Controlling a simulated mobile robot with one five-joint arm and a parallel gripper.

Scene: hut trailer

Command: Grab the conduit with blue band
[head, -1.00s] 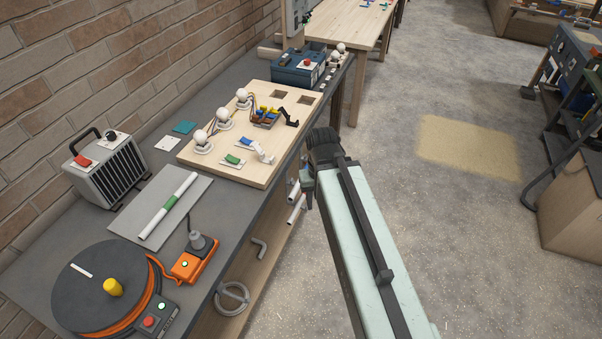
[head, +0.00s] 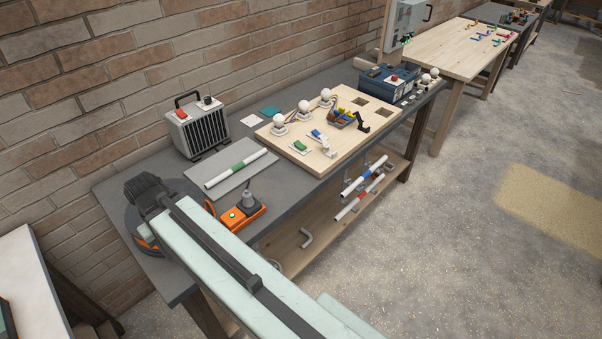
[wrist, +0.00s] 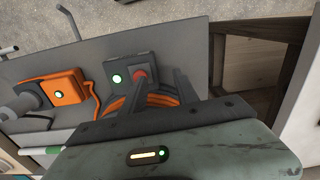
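The conduit with the blue band (head: 365,175) is a white tube seen in the head view. It lies slanted in grey holders at the bench's front side, below the worktop. A similar conduit with a red band (head: 358,197) is just below it. A white conduit with a green band (head: 237,167) lies on a grey plate on the bench; part shows in the wrist view (wrist: 45,150). My gripper (wrist: 160,76) is over the cable reel end of the bench, far left of the blue-banded conduit. Its two dark fingers look apart, with nothing between them. The head view hides the fingers.
An orange switch box (head: 240,217) and a heater (head: 197,128) stand on the bench. The wooden board (head: 318,160) carries bulbs and switches. A grey hook (head: 306,238) is on the bench's front side. The floor (head: 440,240) right of the bench is clear.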

